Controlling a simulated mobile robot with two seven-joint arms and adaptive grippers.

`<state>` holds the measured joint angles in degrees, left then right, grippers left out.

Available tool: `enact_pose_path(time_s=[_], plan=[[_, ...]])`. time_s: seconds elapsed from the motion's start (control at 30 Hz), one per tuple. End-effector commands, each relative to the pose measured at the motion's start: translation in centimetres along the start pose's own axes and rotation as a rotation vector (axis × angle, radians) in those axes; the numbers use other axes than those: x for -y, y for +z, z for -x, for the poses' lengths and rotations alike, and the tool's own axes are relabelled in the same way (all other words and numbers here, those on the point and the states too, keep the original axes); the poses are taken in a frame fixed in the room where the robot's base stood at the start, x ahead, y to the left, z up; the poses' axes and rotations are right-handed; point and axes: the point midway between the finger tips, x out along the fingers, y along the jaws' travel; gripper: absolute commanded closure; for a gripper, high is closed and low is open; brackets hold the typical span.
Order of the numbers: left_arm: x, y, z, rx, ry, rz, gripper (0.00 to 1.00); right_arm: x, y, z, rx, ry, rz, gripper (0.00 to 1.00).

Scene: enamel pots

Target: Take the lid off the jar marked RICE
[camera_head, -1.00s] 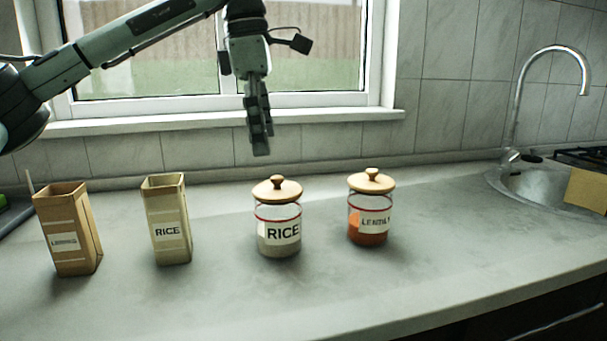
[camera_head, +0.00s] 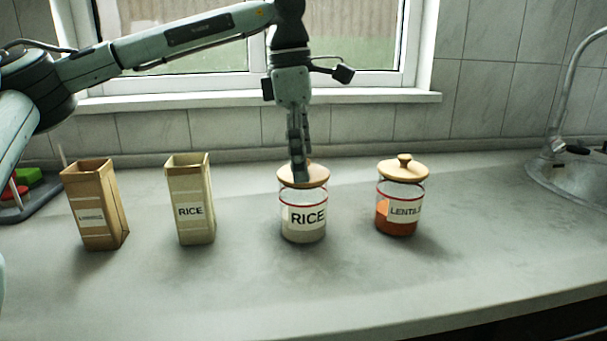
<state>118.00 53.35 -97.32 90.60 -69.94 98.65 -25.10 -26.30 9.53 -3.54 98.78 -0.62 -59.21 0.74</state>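The glass jar marked RICE (camera_head: 303,218) stands upright on the counter with pale contents and a red band. Its wooden lid (camera_head: 317,177) sits on top. My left gripper (camera_head: 300,172) points straight down at the lid, its fingertips overlapping the lid and hiding the knob. The fingers are seen nearly edge-on, so I cannot tell whether they are open or closed on the knob. My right gripper is not in view.
A jar marked LENTILS (camera_head: 401,205), with its lid on, stands to the right. A RICE carton (camera_head: 190,205) and another open carton (camera_head: 95,210) stand to the left. A sink (camera_head: 570,180) is at the far right. The front counter is clear.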

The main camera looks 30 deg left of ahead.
Motion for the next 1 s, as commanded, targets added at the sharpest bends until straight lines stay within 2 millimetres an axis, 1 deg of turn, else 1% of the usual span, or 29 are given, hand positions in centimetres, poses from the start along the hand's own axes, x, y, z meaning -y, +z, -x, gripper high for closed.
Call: enact_pose_path(time_s=[0.1, 0.13, 0.53, 0.83, 0.93, 1.0], plan=[[0.0, 0.0, 0.0, 0.0, 0.0, 0.0, 0.0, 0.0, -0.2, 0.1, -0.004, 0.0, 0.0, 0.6], [0.0, 0.0, 0.0, 0.0, 0.0, 0.0, 0.03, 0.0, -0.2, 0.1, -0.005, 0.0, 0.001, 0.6], [0.0, 0.0, 0.0, 0.0, 0.0, 0.0, 0.52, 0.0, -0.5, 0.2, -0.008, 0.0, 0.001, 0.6], [0.0, 0.0, 0.2, 0.0, 0.0, 0.0, 0.53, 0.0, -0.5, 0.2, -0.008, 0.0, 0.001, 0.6], [0.0, 0.1, 0.7, -0.001, 0.0, 0.0, 0.53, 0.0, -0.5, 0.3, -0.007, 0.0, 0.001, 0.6], [0.0, 0.2, 1.4, 0.001, 0.001, -0.001, 0.53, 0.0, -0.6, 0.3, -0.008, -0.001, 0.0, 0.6]])
